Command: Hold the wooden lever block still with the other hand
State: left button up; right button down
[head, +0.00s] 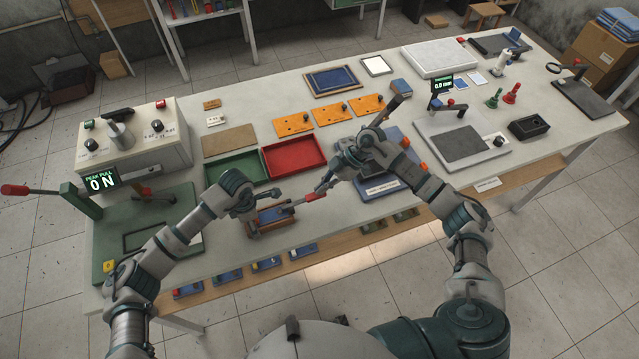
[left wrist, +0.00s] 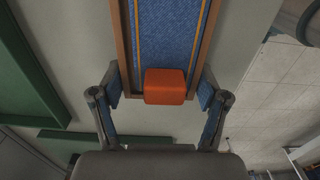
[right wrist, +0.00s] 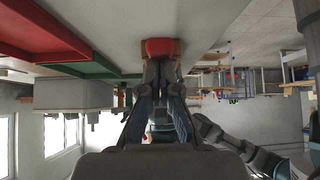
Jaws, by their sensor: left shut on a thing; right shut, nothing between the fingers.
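The wooden lever block (head: 275,222), a wood-sided block with a blue top, lies near the table's front edge. My left gripper (head: 250,214) is shut across its left end. In the left wrist view the fingers (left wrist: 160,92) are at both wooden sides (left wrist: 125,60), with an orange-red piece (left wrist: 165,86) between them on the blue top. A metal lever runs right from the block to a red handle (head: 315,196). My right gripper (head: 324,187) is shut and empty close to that handle. In the right wrist view the red end (right wrist: 160,47) is just beyond the fingertips; contact is unclear.
A green tray (head: 235,168) and a red tray (head: 294,156) lie just behind the block. A blue board with a label (head: 381,187) is beside my right forearm. A green-based pull gauge (head: 105,250) stands at the left. Small blue pieces (head: 265,264) line the shelf below the front edge.

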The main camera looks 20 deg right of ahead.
pick_arm(q)
jog(key=shift+a, duration=0.1)
pick_arm(e)
jog(key=shift+d+f+y, duration=0.15)
jog(key=shift+d+f, duration=0.05)
jog(key=shift+f, duration=0.3)
jog(key=shift+d+f+y, duration=0.15)
jog(key=shift+f, duration=0.3)
